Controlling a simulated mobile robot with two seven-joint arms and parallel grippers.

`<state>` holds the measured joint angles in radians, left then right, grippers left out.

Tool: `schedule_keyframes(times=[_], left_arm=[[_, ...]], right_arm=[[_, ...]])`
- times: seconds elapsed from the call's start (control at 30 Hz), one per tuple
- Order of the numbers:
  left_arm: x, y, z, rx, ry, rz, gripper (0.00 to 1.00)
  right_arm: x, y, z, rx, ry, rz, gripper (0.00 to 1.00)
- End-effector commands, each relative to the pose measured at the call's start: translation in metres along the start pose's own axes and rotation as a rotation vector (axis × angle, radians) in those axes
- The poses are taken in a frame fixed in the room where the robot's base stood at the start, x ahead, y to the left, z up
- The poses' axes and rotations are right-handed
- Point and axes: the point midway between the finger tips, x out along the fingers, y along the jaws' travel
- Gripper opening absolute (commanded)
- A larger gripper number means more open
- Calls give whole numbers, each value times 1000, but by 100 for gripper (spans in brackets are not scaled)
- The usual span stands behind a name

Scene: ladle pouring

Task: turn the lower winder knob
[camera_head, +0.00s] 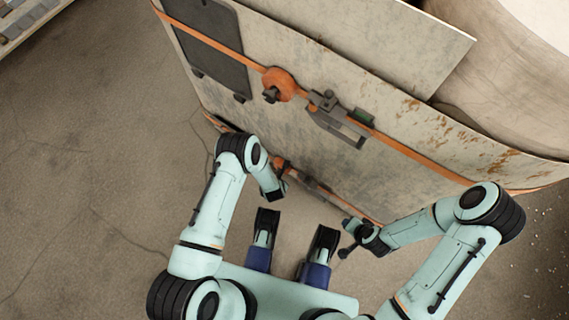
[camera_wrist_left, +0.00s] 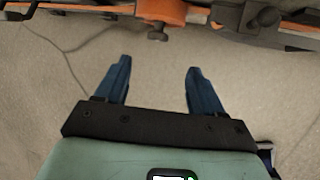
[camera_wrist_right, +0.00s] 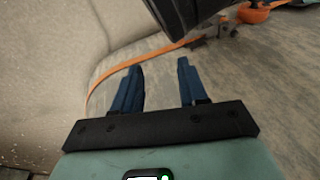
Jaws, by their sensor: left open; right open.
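The lower winder shows in the head view as a small orange part (camera_head: 278,162) on the lower orange strap, mostly hidden by my left wrist. In the left wrist view an orange winder (camera_wrist_left: 162,12) with a small grey knob (camera_wrist_left: 158,33) sits at the top edge, beyond the fingertips. My left gripper (camera_wrist_left: 158,65) is open and empty, its blue fingers apart over bare floor. It does not touch the knob. My right gripper (camera_wrist_right: 160,65) is open and empty, with the pale panel behind its fingers. In the head view it is near the lower strap's right part.
The upper winder (camera_head: 278,84) with its grey knob (camera_head: 270,95) and a buckle (camera_head: 338,118) sit on the upper strap. The pale, rust-spotted panel (camera_head: 400,130) stands ahead. A dark plate (camera_head: 212,45) is at its upper left. Bare floor (camera_head: 90,180) lies left.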

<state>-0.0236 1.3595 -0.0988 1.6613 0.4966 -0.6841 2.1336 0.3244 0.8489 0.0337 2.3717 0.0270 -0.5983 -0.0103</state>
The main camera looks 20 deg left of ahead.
Motion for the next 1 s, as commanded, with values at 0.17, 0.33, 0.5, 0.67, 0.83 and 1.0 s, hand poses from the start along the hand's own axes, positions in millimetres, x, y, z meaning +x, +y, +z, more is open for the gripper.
schedule_keyframes(times=[0.17,0.33,0.5,0.67,0.83,1.0], left_arm=[[4,7,-2,-5,6,4,68],[26,6,-3,-4,6,4,68],[58,5,-3,-3,6,4,68],[87,5,-3,-2,5,3,68],[113,6,-3,-2,5,4,68],[129,6,-3,-4,5,4,68]], right_arm=[[6,3,-2,2,5,3,43],[18,16,16,15,-48,26,43],[34,37,43,37,-132,64,43],[45,56,69,62,-215,101,43],[51,73,94,86,-293,136,43],[53,83,109,100,-343,157,43]])
